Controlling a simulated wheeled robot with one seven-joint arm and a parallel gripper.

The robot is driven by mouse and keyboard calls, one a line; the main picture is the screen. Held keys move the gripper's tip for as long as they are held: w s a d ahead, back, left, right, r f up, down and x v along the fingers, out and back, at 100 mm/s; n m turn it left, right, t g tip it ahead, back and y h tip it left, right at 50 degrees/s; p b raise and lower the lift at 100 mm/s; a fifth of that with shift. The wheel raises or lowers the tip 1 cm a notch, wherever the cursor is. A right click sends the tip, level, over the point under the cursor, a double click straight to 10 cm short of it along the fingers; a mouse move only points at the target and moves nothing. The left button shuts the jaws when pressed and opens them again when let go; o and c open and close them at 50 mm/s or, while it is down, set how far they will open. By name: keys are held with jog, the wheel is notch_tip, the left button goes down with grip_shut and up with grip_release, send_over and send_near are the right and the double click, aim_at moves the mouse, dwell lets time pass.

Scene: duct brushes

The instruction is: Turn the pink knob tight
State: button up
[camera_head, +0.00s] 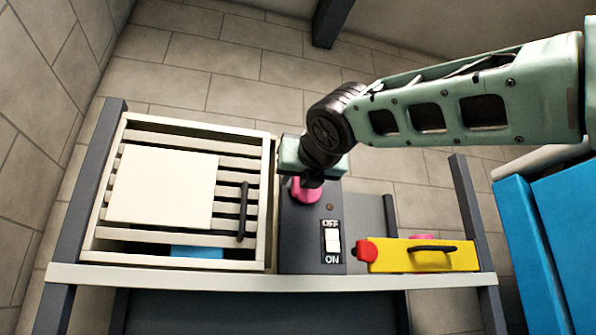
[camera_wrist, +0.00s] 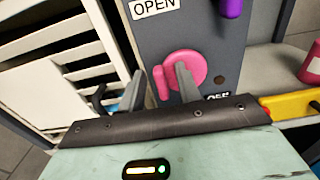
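The pink knob (camera_head: 306,193) is on the dark grey panel (camera_head: 297,239), partly covered by my gripper (camera_head: 314,178) in the head view. In the wrist view the knob (camera_wrist: 184,65) is a round disc with a short pink grip (camera_wrist: 161,84) at its left side. My gripper (camera_wrist: 157,80) is open there. One finger overlaps the disc and the other is left of the grip, over the gap beside the panel. The grip shows between the fingers with space on its left. I cannot tell whether the right finger touches the knob.
A slatted white cabinet (camera_head: 253,210) with a black handle stands left of the panel. An OFF/ON switch (camera_head: 332,240) is below the knob. A yellow box (camera_head: 405,258) with a red end is at right. A purple part (camera_wrist: 232,8) and an OPEN label (camera_wrist: 154,7) are above the knob.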

grip_shut()
